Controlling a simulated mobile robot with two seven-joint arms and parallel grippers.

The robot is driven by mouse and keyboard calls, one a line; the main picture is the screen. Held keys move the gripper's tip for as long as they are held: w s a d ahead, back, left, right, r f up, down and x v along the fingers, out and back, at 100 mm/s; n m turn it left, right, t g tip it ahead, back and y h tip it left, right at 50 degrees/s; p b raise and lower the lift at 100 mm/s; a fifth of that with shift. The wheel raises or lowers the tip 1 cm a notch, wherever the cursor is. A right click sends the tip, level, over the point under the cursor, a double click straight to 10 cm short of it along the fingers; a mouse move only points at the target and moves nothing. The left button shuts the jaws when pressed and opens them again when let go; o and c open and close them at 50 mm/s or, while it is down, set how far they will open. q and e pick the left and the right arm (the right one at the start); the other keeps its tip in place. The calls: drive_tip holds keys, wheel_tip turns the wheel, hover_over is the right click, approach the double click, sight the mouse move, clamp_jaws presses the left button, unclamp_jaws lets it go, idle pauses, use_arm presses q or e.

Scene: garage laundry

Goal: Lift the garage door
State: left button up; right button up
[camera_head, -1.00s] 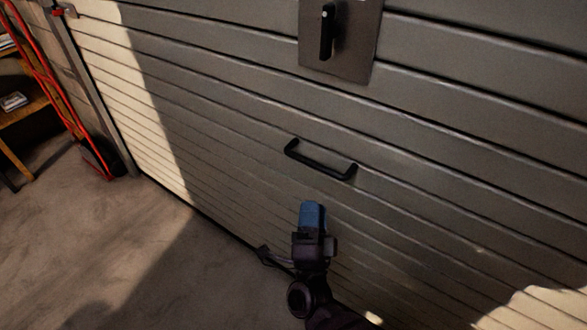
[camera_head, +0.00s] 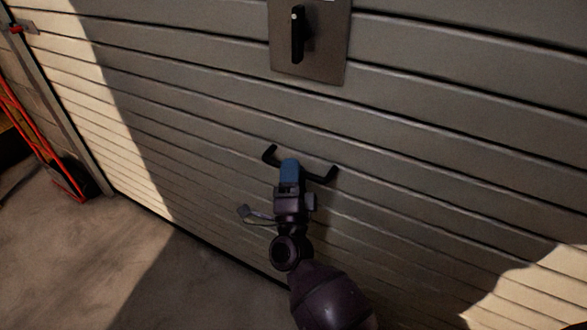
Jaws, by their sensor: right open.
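The grey slatted garage door (camera_head: 400,130) fills most of the view, and its bottom edge meets the concrete floor. A black bar handle (camera_head: 325,174) is fixed low on the door, slightly tilted. My right gripper (camera_head: 289,170) is open, and its blue fingertip area overlaps the middle of the handle in the picture, hiding part of the bar. I cannot tell whether it touches the bar. A black latch lever (camera_head: 298,35) stands upright on a metal plate (camera_head: 325,60) higher on the door. My left gripper is not in view.
A red hand truck (camera_head: 45,150) stands at the left, beside the door's side rail (camera_head: 75,130). A red-tipped bracket (camera_head: 17,29) shows at the upper left. The concrete floor (camera_head: 60,260) at the lower left is clear.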

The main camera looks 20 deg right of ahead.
drive_tip(key=shift+w+d+r, duration=0.1)
drive_tip(key=shift+w+r, duration=0.05)
drive_tip(key=shift+w, duration=0.05)
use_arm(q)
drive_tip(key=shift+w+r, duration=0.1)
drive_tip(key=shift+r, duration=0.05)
use_arm(e)
clamp_jaws()
